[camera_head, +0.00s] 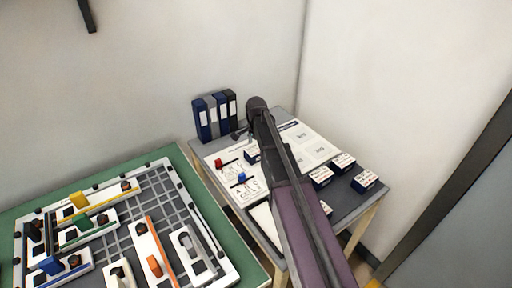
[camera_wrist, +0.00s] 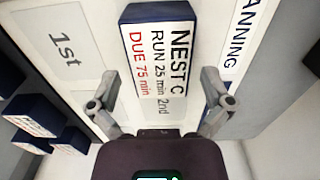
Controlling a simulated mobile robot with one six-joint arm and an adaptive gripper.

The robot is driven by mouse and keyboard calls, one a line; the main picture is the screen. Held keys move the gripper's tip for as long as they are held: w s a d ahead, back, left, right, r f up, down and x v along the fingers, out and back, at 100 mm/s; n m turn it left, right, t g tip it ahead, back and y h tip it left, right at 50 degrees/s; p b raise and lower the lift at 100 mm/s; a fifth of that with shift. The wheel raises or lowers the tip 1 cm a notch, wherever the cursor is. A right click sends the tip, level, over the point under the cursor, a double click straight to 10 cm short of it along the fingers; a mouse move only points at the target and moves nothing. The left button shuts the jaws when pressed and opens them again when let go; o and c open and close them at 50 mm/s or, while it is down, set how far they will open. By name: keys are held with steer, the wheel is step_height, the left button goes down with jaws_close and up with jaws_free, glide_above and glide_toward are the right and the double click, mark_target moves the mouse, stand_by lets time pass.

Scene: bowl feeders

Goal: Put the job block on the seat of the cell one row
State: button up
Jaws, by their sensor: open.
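A dark blue block with a white label reading "NEST C, RUN 25 min, DUE 75 min" (camera_wrist: 158,40) lies on the white sheet in the wrist view. My gripper (camera_wrist: 160,84) is open, with one finger on each side of the block's near end. I cannot tell whether the fingers touch it. In the head view my gripper (camera_head: 245,132) is over the far left part of the table, and a dark block (camera_head: 252,157) shows below it. The white planning sheet (camera_head: 305,146) has grey printed seats; one reads "1st" (camera_wrist: 63,45) in the wrist view. I cannot tell which row is cell one.
Several labelled blocks (camera_head: 343,161) stand at the table's right side. Red (camera_head: 219,163) and blue (camera_head: 241,177) small pieces stand on the left cards. Binders (camera_head: 214,116) stand at the back left. A green table (camera_head: 178,160) with a fixture board is at left.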

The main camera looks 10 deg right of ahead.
mark_target(256, 150)
step_height(256, 150, up, 9)
steer(key=p, duration=0.8)
steer(key=shift+f, duration=0.1)
stand_by(0.6)
steer(key=s+n, duration=1.3)
steer(key=s, duration=1)
